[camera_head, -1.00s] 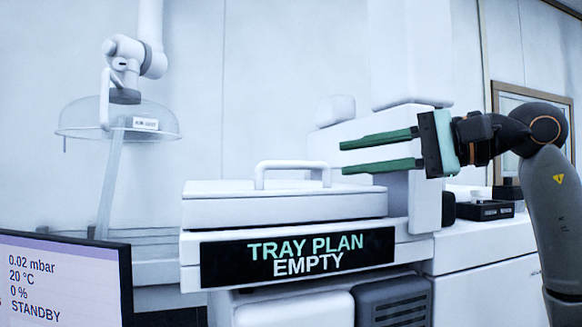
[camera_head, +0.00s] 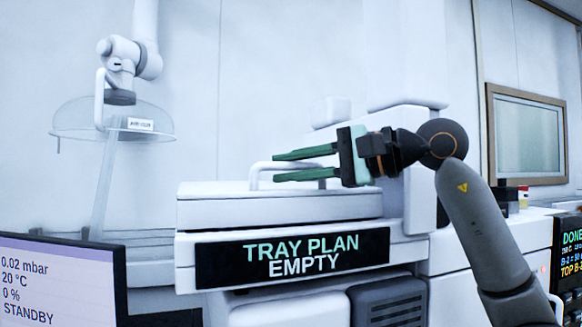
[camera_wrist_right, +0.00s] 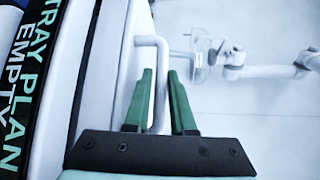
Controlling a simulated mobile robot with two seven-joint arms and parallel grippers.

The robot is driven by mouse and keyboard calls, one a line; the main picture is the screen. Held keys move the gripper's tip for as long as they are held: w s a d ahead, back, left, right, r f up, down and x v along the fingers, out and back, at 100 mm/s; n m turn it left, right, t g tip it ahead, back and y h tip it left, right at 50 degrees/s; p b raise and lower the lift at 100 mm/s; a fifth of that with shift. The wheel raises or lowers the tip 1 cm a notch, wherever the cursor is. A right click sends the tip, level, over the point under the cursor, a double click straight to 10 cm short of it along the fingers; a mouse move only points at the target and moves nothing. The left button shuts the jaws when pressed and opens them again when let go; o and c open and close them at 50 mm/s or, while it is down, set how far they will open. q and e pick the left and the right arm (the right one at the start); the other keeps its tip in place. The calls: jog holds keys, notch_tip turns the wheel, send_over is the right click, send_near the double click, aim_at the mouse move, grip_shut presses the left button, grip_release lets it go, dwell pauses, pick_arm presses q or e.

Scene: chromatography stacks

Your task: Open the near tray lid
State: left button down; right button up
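The near tray lid (camera_head: 270,207) is a white slab with a raised bar handle (camera_head: 254,178). It lies flat on the white unit above the black "TRAY PLAN EMPTY" panel (camera_head: 290,258). My right gripper (camera_head: 276,166) comes in from the right with its green fingers apart and level over the lid. In the right wrist view the handle (camera_wrist_right: 161,70) runs up between the two open fingers (camera_wrist_right: 163,75), and I cannot tell whether either touches it. The fingers hide part of the handle in the head view. My left gripper is not in view.
A clear dome (camera_head: 115,122) hangs under a white arm at the left. A monitor (camera_head: 60,285) stands at the front left. A tall white housing (camera_head: 405,120) rises behind my right gripper. A black screen (camera_head: 568,255) is at the right edge.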

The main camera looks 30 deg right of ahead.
grip_shut()
dwell(1.2)
